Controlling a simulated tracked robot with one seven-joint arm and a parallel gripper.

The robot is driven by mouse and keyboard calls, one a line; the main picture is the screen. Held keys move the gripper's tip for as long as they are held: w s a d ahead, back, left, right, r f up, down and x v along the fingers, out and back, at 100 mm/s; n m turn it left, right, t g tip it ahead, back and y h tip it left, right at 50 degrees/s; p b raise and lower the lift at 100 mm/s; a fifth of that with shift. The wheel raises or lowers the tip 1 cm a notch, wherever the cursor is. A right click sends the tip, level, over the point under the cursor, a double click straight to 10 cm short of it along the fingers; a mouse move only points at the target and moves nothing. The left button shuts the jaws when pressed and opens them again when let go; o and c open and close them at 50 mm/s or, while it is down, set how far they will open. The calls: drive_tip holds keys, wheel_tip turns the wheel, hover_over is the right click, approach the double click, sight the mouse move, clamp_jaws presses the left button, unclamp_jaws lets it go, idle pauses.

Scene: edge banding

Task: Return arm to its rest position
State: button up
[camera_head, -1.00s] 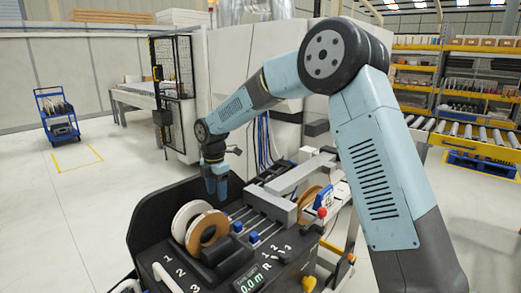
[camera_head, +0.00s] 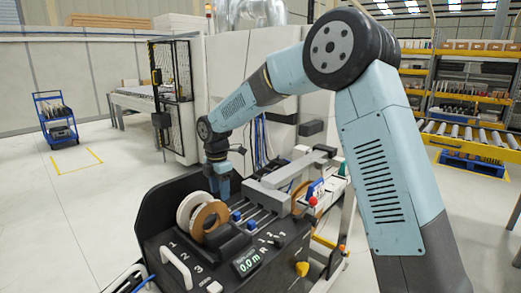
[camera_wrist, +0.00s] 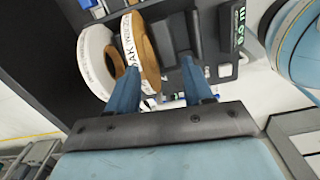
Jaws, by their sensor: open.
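My arm spans the head view from the lower right, up over the shoulder joint and down to the left. My gripper (camera_head: 221,187) points down just above the black banding machine (camera_head: 180,258), close behind the rolls. In the wrist view my gripper (camera_wrist: 157,85) shows two blue fingers spread apart with nothing held between them. A white roll (camera_head: 190,209) and a brown roll (camera_head: 209,220) stand side by side in the machine. They also show in the wrist view, the white roll (camera_wrist: 93,62) left of the brown roll (camera_wrist: 139,52). Whether a finger touches the rolls is unclear.
The machine carries a display (camera_head: 248,261) reading 0.0 m, blue knobs and a red knob (camera_head: 312,201). A grey bar (camera_head: 268,195) crosses its far side. A blue cart (camera_head: 56,120) stands far left on open floor. Roller conveyor (camera_head: 475,138) and shelving lie right.

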drive_tip(key=s+d+r+m+t, duration=0.1)
drive_tip(key=s+d+r+m, duration=0.35)
drive_tip(key=d, duration=0.35)
drive_tip(key=s+d+r+m+t, duration=0.1)
drive_tip(key=s+d+r+m, duration=0.25)
drive_tip(key=d+r, duration=0.3)
drive_tip(key=s+d+r+m+t, duration=0.1)
drive_tip(key=s+d+r+m, duration=0.35)
drive_tip(key=d, duration=0.35)
drive_tip(key=s+d+m+t, duration=0.2)
drive_tip(key=s+d+m, duration=1.2)
drive_tip(key=s, duration=0.5)
drive_tip(key=shift+s+d, duration=0.2)
drive_tip(key=shift+c, duration=0.8)
drive_tip(key=shift+a, duration=0.15)
